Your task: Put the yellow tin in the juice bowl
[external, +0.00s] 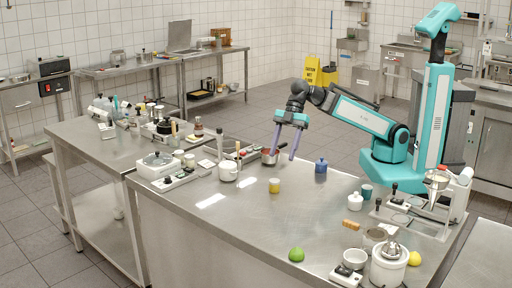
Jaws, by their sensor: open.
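The yellow tin (274,185) stands upright on the steel worktop, left of its middle. My gripper (284,153) points down with its two purple fingers apart and nothing visible between them. In the picture it is above and slightly right of the tin, clear of it. A small reddish-brown vessel (269,156) shows just left of the fingers, partly behind one of them. A white bowl (355,259) sits at the front right. I cannot tell which vessel is the juice bowl, and no juice is clearly visible.
A blue jar (320,170) stands right of the tin, and a white pot (228,171) stands left. A green fruit (296,254) lies near the front edge. A white canister (388,266) crowds the right front. The worktop between tin and green fruit is clear.

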